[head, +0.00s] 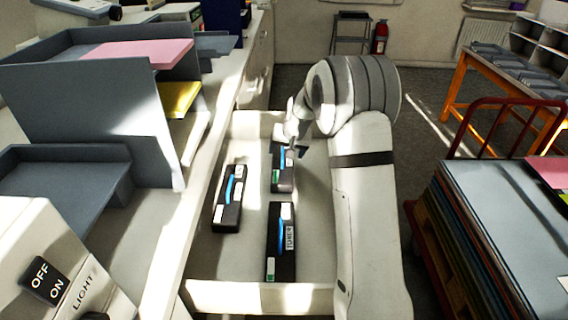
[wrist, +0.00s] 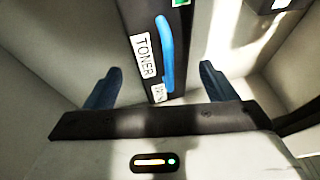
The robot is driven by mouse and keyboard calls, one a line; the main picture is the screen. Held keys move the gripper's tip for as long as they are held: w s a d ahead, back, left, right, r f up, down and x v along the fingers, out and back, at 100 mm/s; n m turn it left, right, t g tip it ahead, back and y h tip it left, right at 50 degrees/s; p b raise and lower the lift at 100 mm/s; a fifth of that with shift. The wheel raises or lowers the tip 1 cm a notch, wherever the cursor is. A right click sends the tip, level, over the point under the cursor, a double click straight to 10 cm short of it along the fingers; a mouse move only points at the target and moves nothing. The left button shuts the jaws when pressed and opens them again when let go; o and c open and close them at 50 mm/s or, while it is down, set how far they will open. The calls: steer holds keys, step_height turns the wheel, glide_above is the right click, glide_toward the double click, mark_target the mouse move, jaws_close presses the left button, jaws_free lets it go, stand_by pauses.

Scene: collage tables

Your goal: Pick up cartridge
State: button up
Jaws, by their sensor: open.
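Three black toner cartridges with blue strips and white labels lie in an open white drawer: a far one (head: 283,176), a left one (head: 229,198) and a near one (head: 280,243). My gripper (head: 290,150) is over the far end of the far cartridge, partly hidden by my arm. In the wrist view, my gripper (wrist: 158,86) is open, with a dark finger on each side. A cartridge (wrist: 187,45) marked TONER lies between the finger lines, with clear gaps on both sides. Its upper end runs out of the picture.
The drawer's front wall (head: 250,297) and far wall bound the cartridges. Grey trays (head: 90,110) with pink and yellow paper stand at left. A cart of stacked boards (head: 490,215) stands at right. The drawer floor between the cartridges is clear.

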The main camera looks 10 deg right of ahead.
steer(key=x, duration=0.4)
steer(key=shift+w+f, duration=0.1)
steer(key=shift+w, duration=0.15)
steer(key=c, duration=1.1)
